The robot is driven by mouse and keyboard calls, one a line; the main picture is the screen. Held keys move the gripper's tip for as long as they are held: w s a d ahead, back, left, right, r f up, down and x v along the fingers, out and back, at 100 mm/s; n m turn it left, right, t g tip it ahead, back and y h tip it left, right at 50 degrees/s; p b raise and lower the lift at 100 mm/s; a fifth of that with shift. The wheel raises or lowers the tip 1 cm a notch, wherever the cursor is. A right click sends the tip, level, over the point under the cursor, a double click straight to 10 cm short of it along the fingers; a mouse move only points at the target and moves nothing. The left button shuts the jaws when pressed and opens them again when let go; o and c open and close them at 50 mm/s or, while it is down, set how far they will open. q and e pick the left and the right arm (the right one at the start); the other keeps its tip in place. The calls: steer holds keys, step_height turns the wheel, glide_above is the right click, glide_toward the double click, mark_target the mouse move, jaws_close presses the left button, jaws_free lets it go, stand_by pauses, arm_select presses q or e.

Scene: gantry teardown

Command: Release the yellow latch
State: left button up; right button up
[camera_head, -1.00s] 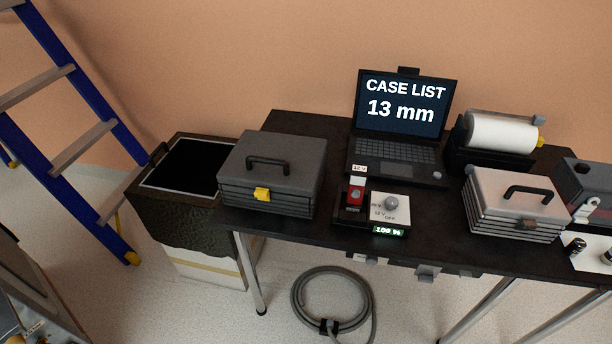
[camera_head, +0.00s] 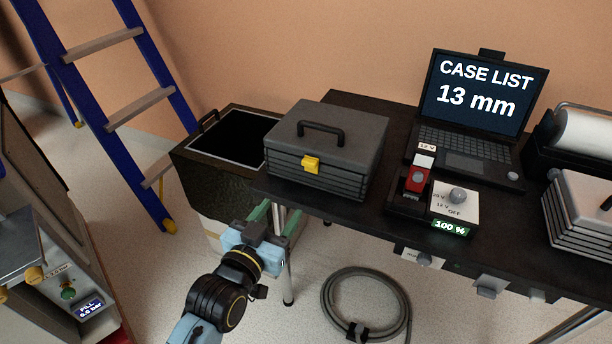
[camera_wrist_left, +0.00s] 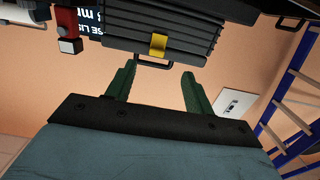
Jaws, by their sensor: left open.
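The yellow latch (camera_head: 311,164) sits on the front of the dark grey case (camera_head: 345,170), which stands at the left end of the black table. The case lid is down and its handle is on top. The latch also shows in the left wrist view (camera_wrist_left: 158,45), beyond the fingertips and near the middle between them. My left gripper (camera_head: 270,222) is open and empty, with green fingers, in front of and below the case, apart from the latch. It also shows in the left wrist view (camera_wrist_left: 157,77). My right gripper is in neither view.
A dark open-topped bin (camera_head: 222,185) stands left of the table. A charger with a red part (camera_head: 416,180) and a laptop (camera_head: 478,100) are right of the case. A coiled hose (camera_head: 366,305) lies on the floor.

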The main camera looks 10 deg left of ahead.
mark_target(308, 163)
arm_select(q)
steer(key=shift+t, duration=0.3)
steer(key=b+x, duration=0.1)
steer(key=x, duration=0.3)
steer(key=r+b+x, duration=0.1)
steer(key=x, duration=0.3)
steer(key=r+b+x, duration=0.1)
steer(key=x, duration=0.2)
steer(key=shift+w+d, duration=0.2)
steer(key=shift+w, duration=0.15)
steer(key=shift+b+x, duration=0.35)
steer(key=shift+x, duration=0.45)
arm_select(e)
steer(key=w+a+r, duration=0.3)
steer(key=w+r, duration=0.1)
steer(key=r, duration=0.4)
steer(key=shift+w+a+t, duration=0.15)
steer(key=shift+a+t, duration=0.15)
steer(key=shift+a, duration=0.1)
arm_select(q)
steer(key=shift+r, duration=0.1)
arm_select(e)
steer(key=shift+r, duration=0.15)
arm_select(q)
steer(key=c, duration=1)
